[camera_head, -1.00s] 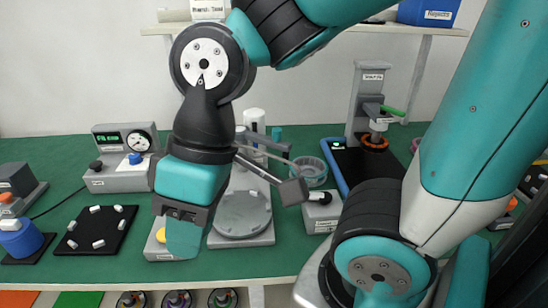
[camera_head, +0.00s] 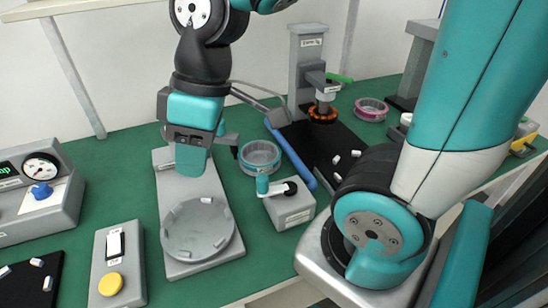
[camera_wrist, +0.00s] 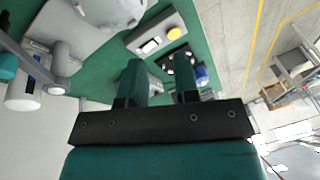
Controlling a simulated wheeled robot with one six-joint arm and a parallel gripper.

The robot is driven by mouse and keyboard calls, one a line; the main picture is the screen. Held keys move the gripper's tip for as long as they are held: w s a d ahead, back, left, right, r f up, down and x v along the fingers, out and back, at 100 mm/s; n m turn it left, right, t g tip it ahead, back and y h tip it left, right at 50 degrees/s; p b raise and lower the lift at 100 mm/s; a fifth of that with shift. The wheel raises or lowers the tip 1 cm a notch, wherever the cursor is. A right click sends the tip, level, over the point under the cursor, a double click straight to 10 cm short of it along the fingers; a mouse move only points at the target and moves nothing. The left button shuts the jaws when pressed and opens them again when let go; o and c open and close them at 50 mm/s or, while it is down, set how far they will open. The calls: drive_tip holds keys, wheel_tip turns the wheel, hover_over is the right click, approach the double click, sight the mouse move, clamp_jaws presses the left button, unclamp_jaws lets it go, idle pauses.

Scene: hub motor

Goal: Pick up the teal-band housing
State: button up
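My gripper (camera_head: 190,158) hangs over the back part of the grey fixture with a round plate (camera_head: 197,230). In the wrist view its two fingers (camera_wrist: 160,85) stand apart with nothing between them, so it is open and empty.
A press (camera_head: 308,70) with an orange-ringed part (camera_head: 323,112) stands behind. A pink spool (camera_head: 371,108) lies farther right. A grey box with a black knob (camera_head: 290,203) and a yellow-button box (camera_head: 117,265) flank the fixture. A gauge box (camera_head: 40,195) is left.

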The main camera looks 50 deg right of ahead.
drive_tip(key=w+d+f+n+h+b, duration=0.15)
drive_tip(key=w+d+f, duration=0.25)
drive_tip(key=w+d, duration=0.5)
drive_tip(key=n, duration=0.5)
hover_over(269, 172)
drive_tip(key=shift+h, duration=0.35)
wheel_tip(269, 172, down, 18)
drive_tip(key=shift+d+r, duration=0.15)
drive_tip(key=shift+s+f, duration=0.1)
drive_tip(key=shift+f, duration=2.7)
drive_tip(key=shift+c, duration=0.2)
clamp_jaws()
